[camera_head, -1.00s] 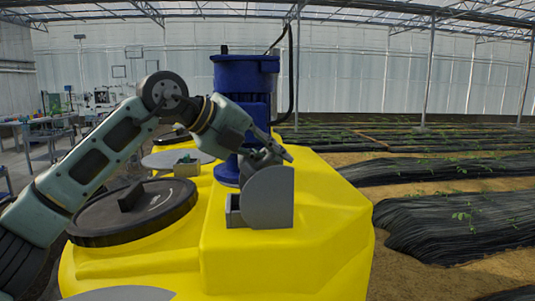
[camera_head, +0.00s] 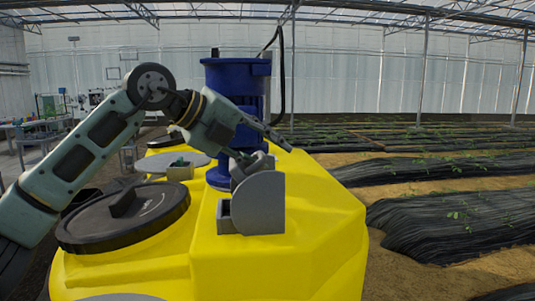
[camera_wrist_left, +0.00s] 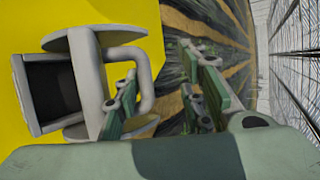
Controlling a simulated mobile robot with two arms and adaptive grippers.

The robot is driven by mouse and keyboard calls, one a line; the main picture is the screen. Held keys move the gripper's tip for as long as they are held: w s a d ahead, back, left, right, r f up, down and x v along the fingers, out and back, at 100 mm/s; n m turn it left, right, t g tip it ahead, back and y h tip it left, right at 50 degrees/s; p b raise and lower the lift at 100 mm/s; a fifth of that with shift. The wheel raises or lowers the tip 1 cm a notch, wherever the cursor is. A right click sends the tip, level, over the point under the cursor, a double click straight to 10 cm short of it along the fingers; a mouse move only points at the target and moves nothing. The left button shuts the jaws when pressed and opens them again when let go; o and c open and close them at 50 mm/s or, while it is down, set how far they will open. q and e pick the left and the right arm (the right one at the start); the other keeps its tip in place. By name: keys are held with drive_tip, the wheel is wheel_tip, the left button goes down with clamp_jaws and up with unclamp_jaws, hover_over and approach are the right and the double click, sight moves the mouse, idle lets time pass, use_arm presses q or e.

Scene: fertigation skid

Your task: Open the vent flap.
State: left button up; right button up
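The grey vent (camera_head: 264,205) sits on the yellow tank top, with a large rounded side plate and a small box with a dark opening at its left. In the left wrist view, the vent's box (camera_wrist_left: 32,95) is at the left, with a looped grey handle (camera_wrist_left: 147,75) beside it. My left gripper (camera_head: 264,145) is just above and behind the vent. Its fingers (camera_wrist_left: 165,95) are spread apart in the wrist view, one overlapping the handle loop and the other to its right. I cannot tell whether they touch the handle. The flap's angle is partly hidden.
A blue motor unit (camera_head: 232,85) stands close behind my left gripper. A black round lid (camera_head: 125,215) lies on the yellow tank (camera_head: 300,245) under my left arm. Planting rows lie to the right.

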sight(258, 188)
use_arm(q)
drive_tip(key=s+r, duration=0.1)
drive_tip(key=r, duration=0.1)
drive_tip(key=s+a+r+p, duration=0.1)
drive_tip(key=r, duration=0.1)
drive_tip(key=s+a+r, duration=0.1)
drive_tip(key=r, duration=0.1)
drive_tip(key=shift+s+p, duration=0.15)
drive_tip(key=shift+p, duration=0.15)
drive_tip(key=shift+s, duration=0.3)
use_arm(e)
drive_tip(key=shift+s+r, duration=0.1)
drive_tip(key=shift+r, duration=0.8)
use_arm(q)
drive_tip(key=v, duration=1.2)
use_arm(e)
drive_tip(key=shift+a, duration=0.2)
use_arm(q)
drive_tip(key=shift+a+f, duration=0.1)
